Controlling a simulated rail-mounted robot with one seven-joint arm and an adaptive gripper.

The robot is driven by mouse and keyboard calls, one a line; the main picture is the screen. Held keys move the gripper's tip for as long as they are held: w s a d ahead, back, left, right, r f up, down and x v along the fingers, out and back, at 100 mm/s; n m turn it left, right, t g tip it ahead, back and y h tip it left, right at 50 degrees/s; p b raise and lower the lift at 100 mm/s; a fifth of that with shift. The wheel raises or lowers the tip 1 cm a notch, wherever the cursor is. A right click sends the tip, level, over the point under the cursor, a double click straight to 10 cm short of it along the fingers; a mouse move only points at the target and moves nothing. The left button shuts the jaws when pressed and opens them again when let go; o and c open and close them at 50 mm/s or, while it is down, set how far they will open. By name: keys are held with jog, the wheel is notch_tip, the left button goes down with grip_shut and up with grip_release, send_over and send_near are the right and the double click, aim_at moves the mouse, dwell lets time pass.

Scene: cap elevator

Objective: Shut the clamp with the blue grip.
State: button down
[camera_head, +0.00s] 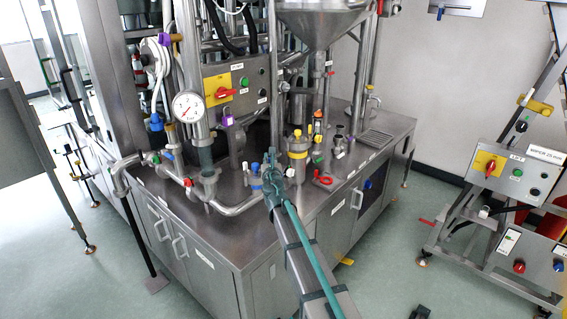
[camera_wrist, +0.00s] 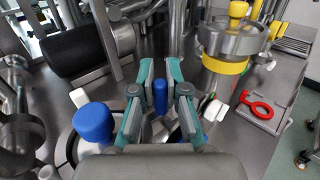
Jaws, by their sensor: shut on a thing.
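The blue grip (camera_wrist: 160,97) of the clamp stands between the two teal-and-grey fingers of my gripper (camera_wrist: 160,75) in the wrist view. My gripper is shut on it. The clamp body is mostly hidden below the fingers. A larger blue knob (camera_wrist: 95,121) stands just left of the fingers, on a small metal vessel. In the head view that blue knob (camera_head: 255,167) shows left of my gripper (camera_head: 271,160), and my gripper hides the blue grip.
A steel canister with a yellow band (camera_wrist: 222,66) stands close on the right, with white grips (camera_wrist: 212,109) beside it. A red ring-shaped part (camera_wrist: 257,107) lies on the steel worktop (camera_head: 240,228). Pipes and a pressure gauge (camera_head: 187,106) rise at the left in the head view.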

jog(key=shift+w+a+n+y, duration=0.15)
jog(key=shift+a+n+y, duration=0.15)
jog(key=shift+y, duration=0.1)
jog(key=c, duration=1.2)
grip_release()
jog(key=shift+a, duration=0.1)
jog(key=shift+o, duration=0.2)
jog(key=shift+r, duration=0.15)
notch_tip(320, 180, up, 10)
jog(key=shift+f, duration=0.2)
